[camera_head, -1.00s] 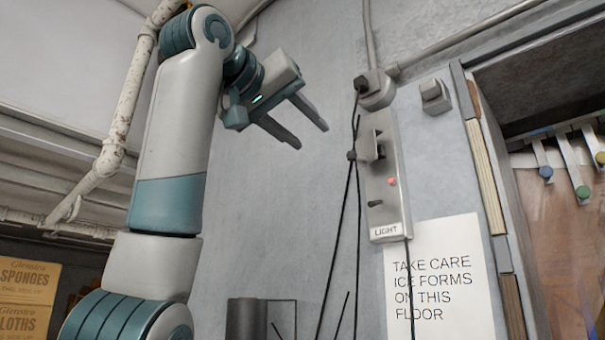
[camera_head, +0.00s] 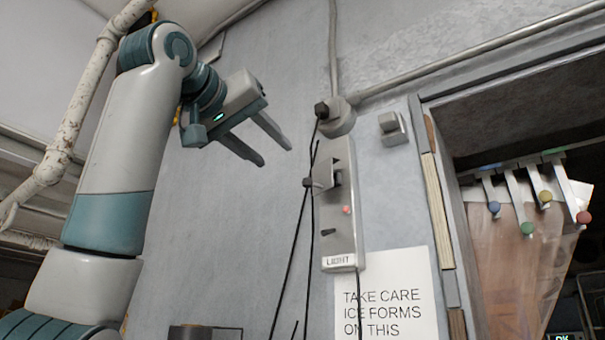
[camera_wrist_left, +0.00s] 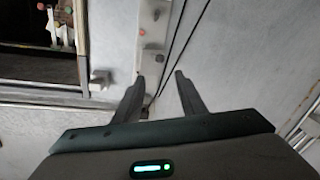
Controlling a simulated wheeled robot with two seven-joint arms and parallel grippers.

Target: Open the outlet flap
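The outlet (camera_head: 337,178) is a dark recess in the upper part of a tall grey metal wall panel marked LIGHT (camera_head: 340,238). A small plate that looks like its flap (camera_head: 322,180) juts out at the outlet's left side; how far it is open is unclear. My left gripper (camera_head: 274,155) is open and empty, up and to the left of the outlet, apart from it in the head view. In the left wrist view the open fingers (camera_wrist_left: 159,78) point toward the lower part of the picture's panel (camera_wrist_left: 153,30); the flap is not clear there. My right gripper is not in view.
Black cables (camera_head: 297,225) hang just left of the panel. A round conduit box (camera_head: 336,117) sits above it and a small grey box (camera_head: 392,128) to its right. A paper sign (camera_head: 390,293) is below. The freezer doorway (camera_head: 500,190) with strip curtains is at right.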

